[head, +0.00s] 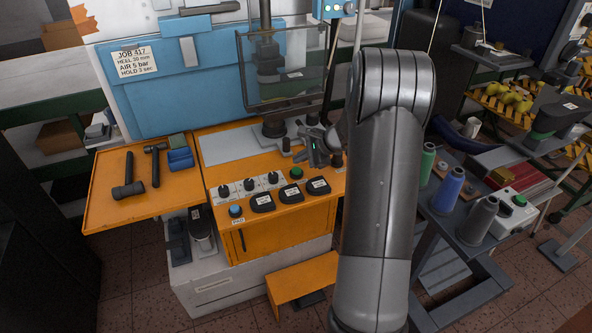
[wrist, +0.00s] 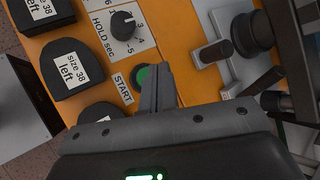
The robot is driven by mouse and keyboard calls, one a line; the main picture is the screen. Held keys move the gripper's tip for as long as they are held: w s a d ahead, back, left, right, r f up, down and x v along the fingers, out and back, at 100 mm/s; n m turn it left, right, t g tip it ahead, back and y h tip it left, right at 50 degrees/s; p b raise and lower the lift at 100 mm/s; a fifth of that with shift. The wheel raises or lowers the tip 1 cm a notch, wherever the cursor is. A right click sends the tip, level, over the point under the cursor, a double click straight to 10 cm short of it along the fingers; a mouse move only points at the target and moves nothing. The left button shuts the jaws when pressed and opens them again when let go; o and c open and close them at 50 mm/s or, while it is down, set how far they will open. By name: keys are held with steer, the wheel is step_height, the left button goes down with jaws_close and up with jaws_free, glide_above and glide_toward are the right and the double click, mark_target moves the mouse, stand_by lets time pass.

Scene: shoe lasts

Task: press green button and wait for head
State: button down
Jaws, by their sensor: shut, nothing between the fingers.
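The green button (head: 297,172) sits on the orange bench front, right of the knobs. In the wrist view the green button (wrist: 141,78) has a START label beside it, and my fingers cover its right side. My gripper (wrist: 156,70) is shut and empty, its tips over the button's right edge; whether they touch it I cannot tell. In the head view the arm hides part of the hand, and the button shows clear of it. The dark press head (head: 266,62) hangs behind a clear guard, above the bench.
Black pads (head: 290,194) marked size 38 line the front edge, beside a blue button (head: 236,211). Clamp handles (wrist: 213,50) stand close to my fingers. Hammers (head: 155,162) lie on the left shelf. Thread spools (head: 448,188) stand right of my arm. A sign (head: 135,63) reads hold 3 sec.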

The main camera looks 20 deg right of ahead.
mark_target(300, 170)
steer(key=shift+r, duration=1.95)
